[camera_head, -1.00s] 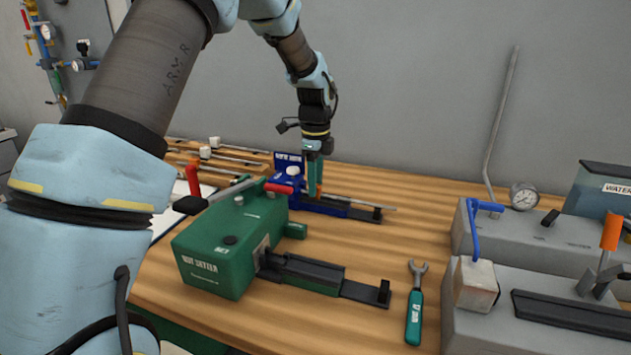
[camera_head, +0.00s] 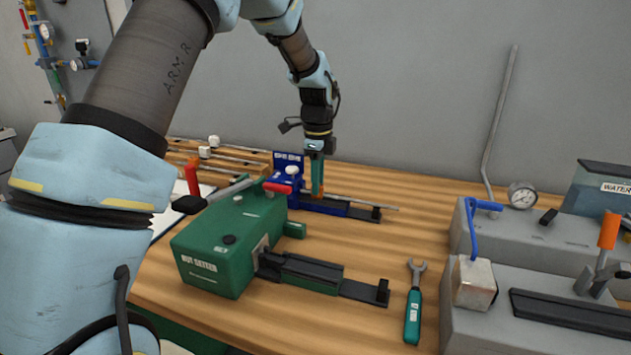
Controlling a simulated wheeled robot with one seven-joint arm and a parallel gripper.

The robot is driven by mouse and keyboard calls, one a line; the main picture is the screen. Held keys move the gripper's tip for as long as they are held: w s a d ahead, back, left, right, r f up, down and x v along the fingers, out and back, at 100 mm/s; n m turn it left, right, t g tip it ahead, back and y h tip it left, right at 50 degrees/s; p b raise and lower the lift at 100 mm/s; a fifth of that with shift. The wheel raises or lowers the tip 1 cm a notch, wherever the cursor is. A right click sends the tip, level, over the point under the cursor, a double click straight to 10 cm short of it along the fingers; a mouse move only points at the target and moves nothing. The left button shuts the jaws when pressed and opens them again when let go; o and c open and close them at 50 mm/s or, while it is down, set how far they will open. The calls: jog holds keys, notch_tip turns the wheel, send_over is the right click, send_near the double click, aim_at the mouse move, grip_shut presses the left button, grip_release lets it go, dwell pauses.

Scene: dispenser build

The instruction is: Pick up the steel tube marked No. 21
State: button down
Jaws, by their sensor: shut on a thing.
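A thin steel tube (camera_head: 365,206) lies along the dark rail of the blue machine (camera_head: 287,166), its right end running out past the rail's end stop. I cannot read any number on it. My gripper (camera_head: 317,196) points down over the blue machine's rail and is shut on this tube, just right of the white knob. The tube's left part is hidden by my gripper and the machine.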

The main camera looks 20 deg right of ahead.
aim_at(332, 195)
jog(key=shift+s+d, duration=1.3)
jog(key=shift+d, duration=0.05)
jog(key=c, duration=0.6)
grip_release()
notch_tip(332, 195, up, 11)
jog(key=shift+f+b, duration=0.1)
jog(key=shift+b, duration=1)
